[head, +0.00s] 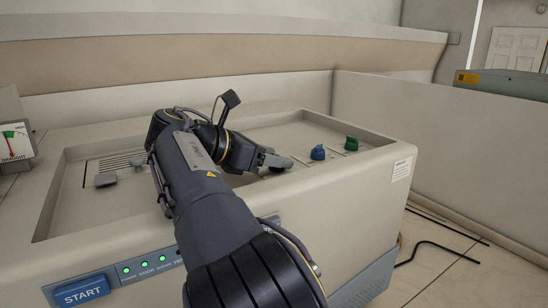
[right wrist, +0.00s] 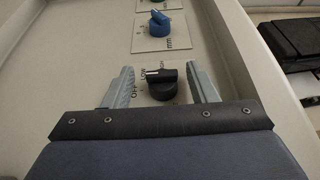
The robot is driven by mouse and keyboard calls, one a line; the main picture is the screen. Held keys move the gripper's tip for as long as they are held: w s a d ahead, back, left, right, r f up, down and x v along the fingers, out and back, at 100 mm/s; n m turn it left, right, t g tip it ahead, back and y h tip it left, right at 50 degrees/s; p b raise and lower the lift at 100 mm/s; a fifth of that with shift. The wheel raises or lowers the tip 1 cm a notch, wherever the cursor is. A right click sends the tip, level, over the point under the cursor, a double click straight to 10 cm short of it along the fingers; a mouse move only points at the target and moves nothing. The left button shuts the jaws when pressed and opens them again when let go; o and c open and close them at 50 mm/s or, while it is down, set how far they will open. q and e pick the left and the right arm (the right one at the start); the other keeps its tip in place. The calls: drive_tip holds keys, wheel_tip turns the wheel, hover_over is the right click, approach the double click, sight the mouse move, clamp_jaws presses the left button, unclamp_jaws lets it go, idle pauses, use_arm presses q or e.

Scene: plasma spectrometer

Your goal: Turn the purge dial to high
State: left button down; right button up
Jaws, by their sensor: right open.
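A black dial (right wrist: 160,85) with a raised grip bar and a white mark sits on a pale plate printed OFF, LOW and a partly covered third word. The white mark is at the left end of the bar, close to the LOW print. My right gripper (right wrist: 158,70) is open, with one grey finger on each side of the dial and a visible gap to it. In the head view the right gripper (head: 275,161) reaches down into the recessed top of the machine and hides most of the dial. My left gripper is not in view.
A blue dial (head: 318,153) and a green dial (head: 351,144) stand in the same row beyond my gripper. The recess has a raised rim (head: 372,160).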

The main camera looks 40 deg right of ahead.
drive_tip(key=shift+x, duration=0.8)
drive_tip(key=shift+a, duration=0.1)
drive_tip(key=c, duration=1)
drive_tip(key=shift+o, duration=0.2)
drive_tip(key=r+m+g+p, duration=0.1)
drive_tip(key=p, duration=0.2)
drive_tip(key=shift+g, duration=0.3)
drive_tip(key=shift+f+m+g+y, duration=0.3)
drive_tip(key=shift+m+g, duration=0.2)
drive_tip(key=shift+m, duration=0.1)
drive_tip(key=shift+f+m+g+y, duration=0.1)
drive_tip(key=shift+m+g+y, duration=0.2)
drive_tip(key=shift+m+g, duration=0.2)
drive_tip(key=o, duration=1)
drive_tip(key=shift+c, duration=0.2)
